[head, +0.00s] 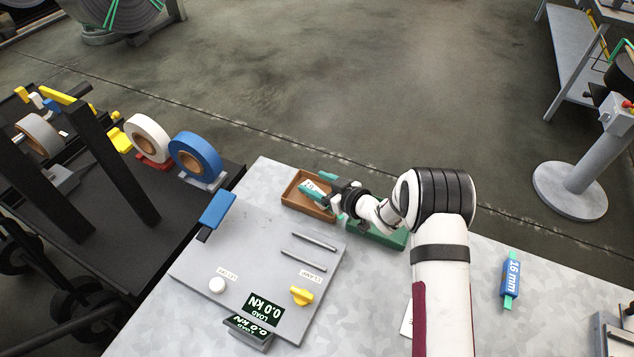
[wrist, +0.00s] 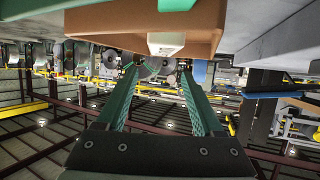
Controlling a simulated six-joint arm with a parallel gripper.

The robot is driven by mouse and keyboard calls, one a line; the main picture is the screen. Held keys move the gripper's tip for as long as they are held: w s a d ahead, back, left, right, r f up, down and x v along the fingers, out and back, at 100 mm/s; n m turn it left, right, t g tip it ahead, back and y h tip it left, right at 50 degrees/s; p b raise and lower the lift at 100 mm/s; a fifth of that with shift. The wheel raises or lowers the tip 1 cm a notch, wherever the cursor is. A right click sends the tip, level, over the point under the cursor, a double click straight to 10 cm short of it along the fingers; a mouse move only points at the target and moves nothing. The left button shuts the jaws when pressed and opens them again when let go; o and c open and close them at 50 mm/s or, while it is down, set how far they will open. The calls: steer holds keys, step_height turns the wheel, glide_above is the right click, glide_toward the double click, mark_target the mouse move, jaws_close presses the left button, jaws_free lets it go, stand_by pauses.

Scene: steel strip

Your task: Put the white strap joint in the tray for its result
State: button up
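My gripper (head: 318,192) is over the brown tray (head: 292,199) at the back edge of the bench. In the wrist view its two green fingers (wrist: 160,70) stand apart with nothing between them. A small white piece (head: 313,185) with dark marks shows at the tray beside the fingers; I cannot tell whether it is a label or the white strap joint. A pale block (wrist: 166,42) shows against the brown tray (wrist: 90,25) in the wrist view. A green tray (head: 385,238) is right of the brown one, partly hidden by my arm.
A grey test plate (head: 215,255) with a blue lever (head: 217,208), yellow knob (head: 301,295), white button (head: 217,285) and load display (head: 262,307) reading 0.0 kN fills the left bench. Strap reels (head: 195,158) stand left.

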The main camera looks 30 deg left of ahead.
steer(key=v, duration=1.5)
steer(key=shift+d, duration=0.35)
steer(key=shift+s+r, duration=0.1)
steer(key=shift+s, duration=0.05)
